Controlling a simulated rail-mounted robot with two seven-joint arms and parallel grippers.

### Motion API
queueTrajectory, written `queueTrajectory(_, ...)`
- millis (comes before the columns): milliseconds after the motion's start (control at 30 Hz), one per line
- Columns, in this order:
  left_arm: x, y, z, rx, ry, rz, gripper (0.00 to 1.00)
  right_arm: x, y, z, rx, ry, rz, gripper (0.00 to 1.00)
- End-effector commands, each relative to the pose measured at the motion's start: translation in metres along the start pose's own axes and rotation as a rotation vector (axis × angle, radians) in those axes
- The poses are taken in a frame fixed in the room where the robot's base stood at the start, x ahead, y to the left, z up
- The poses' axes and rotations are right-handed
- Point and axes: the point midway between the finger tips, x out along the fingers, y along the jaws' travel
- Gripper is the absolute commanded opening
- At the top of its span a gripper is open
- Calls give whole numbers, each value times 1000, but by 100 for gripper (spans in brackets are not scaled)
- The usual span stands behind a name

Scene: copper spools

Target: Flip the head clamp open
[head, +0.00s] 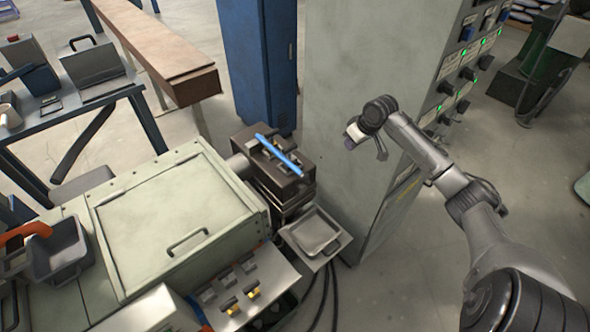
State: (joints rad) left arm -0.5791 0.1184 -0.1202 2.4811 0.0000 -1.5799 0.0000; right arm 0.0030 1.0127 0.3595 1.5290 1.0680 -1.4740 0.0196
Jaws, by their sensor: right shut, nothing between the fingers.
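The head clamp (264,174) is a dark brown block at the end of the pale green machine. A bright blue bar (279,157) lies slantwise across its top, among small dark fittings. Whether the clamp is latched cannot be made out. My right gripper (368,145) is to the right of the clamp, apart from it, in front of the tall grey cabinet. It is shut and empty, and its fingers are small in the picture. My left gripper is not in view.
The pale green machine (165,222) has a lidded top with a handle. A small grey tray (313,232) sits just below the clamp. The tall cabinet (350,70) with switches and green lights stands behind my right arm. A blue column (255,60) stands behind the clamp.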

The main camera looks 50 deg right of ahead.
Motion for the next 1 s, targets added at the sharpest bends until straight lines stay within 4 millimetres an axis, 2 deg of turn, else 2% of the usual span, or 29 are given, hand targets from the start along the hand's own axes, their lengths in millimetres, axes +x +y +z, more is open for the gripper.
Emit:
queueTrajectory(133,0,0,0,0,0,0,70,8,-3,3,80,-5,-135,0)
queueTrajectory(333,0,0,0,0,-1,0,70,7,-17,0,109,12,-233,0)
queueTrajectory(800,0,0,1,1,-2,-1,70,7,-19,-2,119,23,-244,0)
queueTrajectory(1000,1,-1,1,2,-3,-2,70,23,-23,-2,120,23,-246,0)
